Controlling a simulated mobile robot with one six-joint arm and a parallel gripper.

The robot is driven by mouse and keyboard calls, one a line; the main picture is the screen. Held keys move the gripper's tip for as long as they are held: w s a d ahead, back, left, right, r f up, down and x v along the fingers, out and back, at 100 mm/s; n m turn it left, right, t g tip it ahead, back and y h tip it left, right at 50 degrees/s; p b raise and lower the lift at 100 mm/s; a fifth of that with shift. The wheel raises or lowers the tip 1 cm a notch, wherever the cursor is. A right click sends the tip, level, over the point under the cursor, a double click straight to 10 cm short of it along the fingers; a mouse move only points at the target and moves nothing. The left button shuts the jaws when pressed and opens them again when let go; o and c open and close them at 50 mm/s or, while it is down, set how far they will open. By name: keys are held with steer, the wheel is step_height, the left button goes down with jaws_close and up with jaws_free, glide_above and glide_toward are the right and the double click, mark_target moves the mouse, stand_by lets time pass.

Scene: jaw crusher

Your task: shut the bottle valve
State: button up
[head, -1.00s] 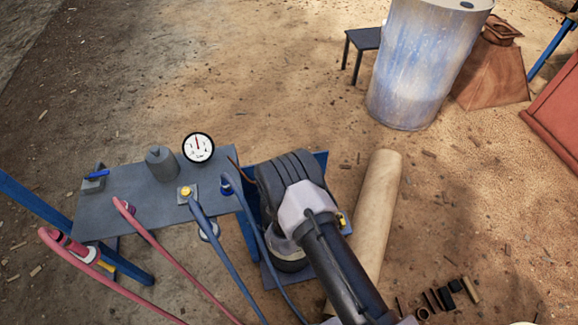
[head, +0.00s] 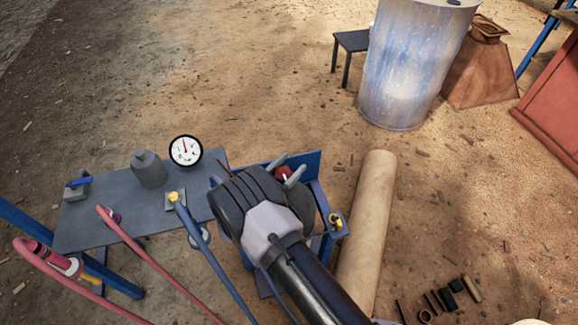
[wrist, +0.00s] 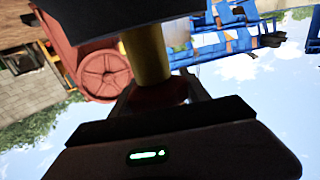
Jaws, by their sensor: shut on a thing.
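My gripper (head: 287,172) is at the blue stand beside the grey table. Its fingers are closed on a red knob (head: 284,174), which I take to be the bottle valve's handle. In the wrist view the dark red knob (wrist: 158,95) sits between the fingers, with a yellow stem (wrist: 147,52) running up from it. The bottle itself is hidden behind my arm in the head view. How far the valve is turned cannot be told.
The grey table (head: 90,215) holds a pressure gauge (head: 186,151), a grey weight-like block (head: 149,169) and hose fittings. Red and blue hoses hang in front. A tan roll (head: 366,220) lies to the right. A drum (head: 410,65) stands farther back on open ground.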

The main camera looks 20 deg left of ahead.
stand_by(0.4)
steer(key=o, duration=1.4)
steer(key=shift+w, duration=0.1)
steer(key=shift+c, duration=0.2)
steer(key=p+v, duration=0.4)
steer(key=v, duration=1.3)
steer(key=shift+s, duration=0.2)
steer(key=shift+a, duration=0.1)
